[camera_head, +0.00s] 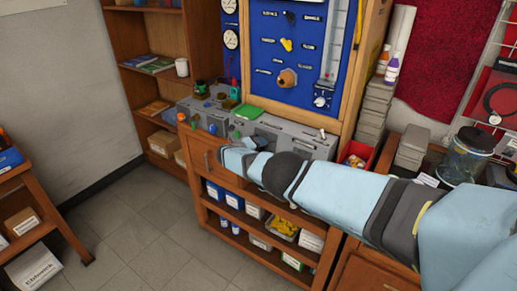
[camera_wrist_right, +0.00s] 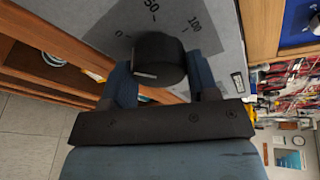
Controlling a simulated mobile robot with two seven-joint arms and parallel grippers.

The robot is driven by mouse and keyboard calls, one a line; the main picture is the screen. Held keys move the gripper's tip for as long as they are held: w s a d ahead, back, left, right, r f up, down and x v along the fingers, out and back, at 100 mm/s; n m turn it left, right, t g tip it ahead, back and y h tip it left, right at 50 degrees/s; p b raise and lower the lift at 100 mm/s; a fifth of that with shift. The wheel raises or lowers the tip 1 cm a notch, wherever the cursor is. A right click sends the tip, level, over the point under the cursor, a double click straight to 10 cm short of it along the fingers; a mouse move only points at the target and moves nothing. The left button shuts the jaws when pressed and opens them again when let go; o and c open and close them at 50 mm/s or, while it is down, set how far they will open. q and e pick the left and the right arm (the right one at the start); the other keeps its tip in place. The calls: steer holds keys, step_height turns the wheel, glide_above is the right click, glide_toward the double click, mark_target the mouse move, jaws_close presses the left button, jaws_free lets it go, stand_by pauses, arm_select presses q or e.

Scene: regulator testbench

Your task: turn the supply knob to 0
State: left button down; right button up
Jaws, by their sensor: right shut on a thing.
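The supply knob (camera_wrist_right: 160,58) is a black round knob in the wrist view, in front of a grey scale plate (camera_wrist_right: 182,38) marked 0, 50 and 100. My right gripper (camera_wrist_right: 162,80) is shut on the knob, with one blue-grey finger on each side of it. A short white mark shows on the knob's lower side; which scale value it points to, I cannot tell. In the head view my right gripper (camera_head: 226,143) reaches in from the right to the front of the grey bench unit (camera_head: 280,136), hiding the knob there. My left gripper is not in view.
A blue panel (camera_head: 275,52) with valves and gauges stands above the grey unit. A green pad (camera_head: 249,111) and several small coloured parts lie on the unit's top. A red bin (camera_head: 355,155) and a glass jar (camera_head: 466,155) stand to the right. The floor at left is clear.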

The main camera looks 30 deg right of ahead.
steer(key=shift+f, duration=0.1)
stand_by(0.3)
steer(key=o, duration=0.9)
steer(key=shift+a, duration=0.1)
steer(key=p+v, duration=0.8)
steer(key=v, duration=0.5)
steer(key=shift+s+a, duration=0.15)
steer(key=shift+a, duration=0.2)
